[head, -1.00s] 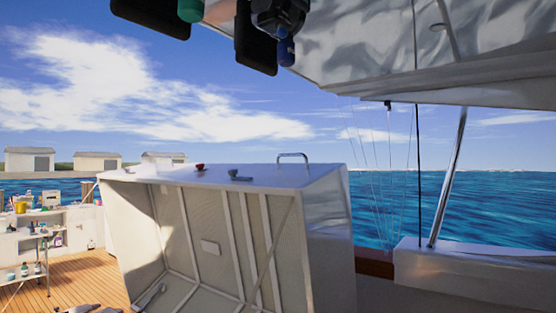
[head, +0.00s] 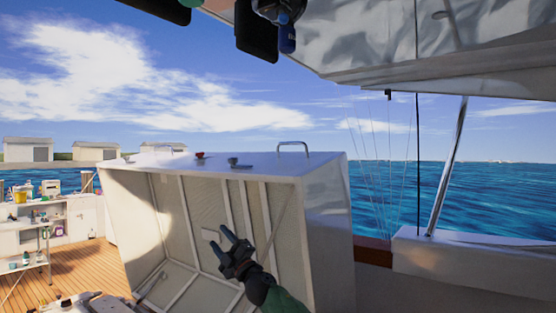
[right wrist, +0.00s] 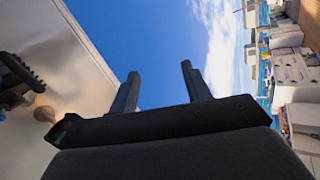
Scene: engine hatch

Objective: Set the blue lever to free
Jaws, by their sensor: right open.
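I cannot make out a blue lever in either view. The raised white hatch (head: 328,225) stands open in the middle of the head view, its ribbed hollow inside facing left. My right gripper (head: 218,236) is open and empty, in front of the hatch's inner face in the picture. Its two dark fingers point up and left. In the right wrist view my open fingers (right wrist: 160,72) have only sky between them. A blue cylinder (head: 287,40) beside dark parts shows at the top edge; I cannot tell what it is. My left gripper is not in view.
A metal handle (head: 293,144), a small red fitting (head: 200,155) and a grey fitting (head: 239,163) are on the hatch's top. A white overhang (head: 400,45) fills the upper right. A cluttered bench (head: 72,220) stands on the wooden deck (head: 92,263) at left.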

